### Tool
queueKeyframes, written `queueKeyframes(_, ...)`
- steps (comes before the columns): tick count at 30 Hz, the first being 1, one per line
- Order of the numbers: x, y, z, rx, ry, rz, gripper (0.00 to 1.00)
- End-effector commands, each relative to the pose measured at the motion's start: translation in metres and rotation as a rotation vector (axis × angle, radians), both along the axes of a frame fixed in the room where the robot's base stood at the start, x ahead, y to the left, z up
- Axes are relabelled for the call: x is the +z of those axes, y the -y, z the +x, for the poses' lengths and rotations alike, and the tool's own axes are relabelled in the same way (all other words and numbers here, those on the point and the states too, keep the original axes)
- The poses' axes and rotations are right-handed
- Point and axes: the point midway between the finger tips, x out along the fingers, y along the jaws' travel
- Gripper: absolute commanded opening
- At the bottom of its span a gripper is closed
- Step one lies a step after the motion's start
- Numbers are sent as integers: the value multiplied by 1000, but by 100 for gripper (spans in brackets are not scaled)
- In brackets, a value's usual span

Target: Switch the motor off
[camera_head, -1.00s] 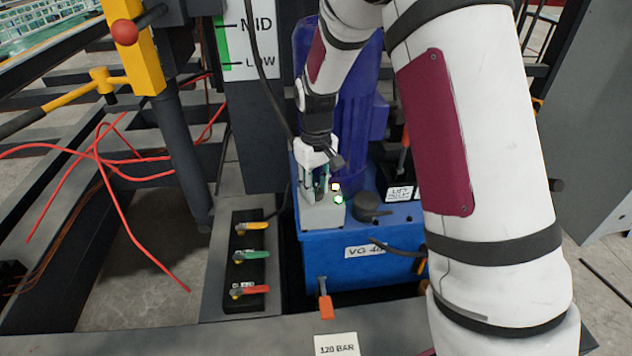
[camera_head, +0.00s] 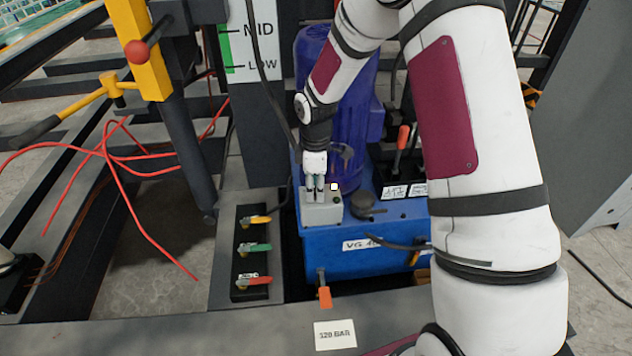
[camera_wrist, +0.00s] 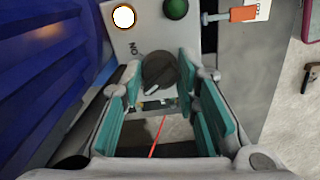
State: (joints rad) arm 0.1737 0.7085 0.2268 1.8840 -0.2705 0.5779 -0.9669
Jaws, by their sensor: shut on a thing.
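The grey switch box (camera_head: 322,214) sits on the blue tank, beside the blue motor (camera_head: 352,135). In the wrist view its black rotary knob (camera_wrist: 162,68) has a white pointer mark directed to the lower left, away from the "ON" label (camera_wrist: 133,50). My gripper (camera_head: 314,196) points down at the box, with its teal-padded fingers (camera_wrist: 160,78) on both sides of the knob, shut on it. The white lamp (camera_wrist: 123,17) is lit. The green lamp (camera_wrist: 175,8) is dark. The head view hides the knob behind my fingers.
The blue tank (camera_head: 365,262) carries a black cap (camera_head: 363,205) and an orange-handled lever (camera_head: 402,138). Yellow, green and red valve handles (camera_head: 254,248) stand to the left. A dark cable (camera_head: 262,70) hangs close to my wrist. Red hoses (camera_head: 125,190) lie farther left.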

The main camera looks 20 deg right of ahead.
Motion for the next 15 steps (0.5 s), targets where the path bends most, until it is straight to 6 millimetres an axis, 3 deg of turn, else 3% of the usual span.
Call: queueKeyframes(15, -1, -1, -1, 190, -4, 1, 1)
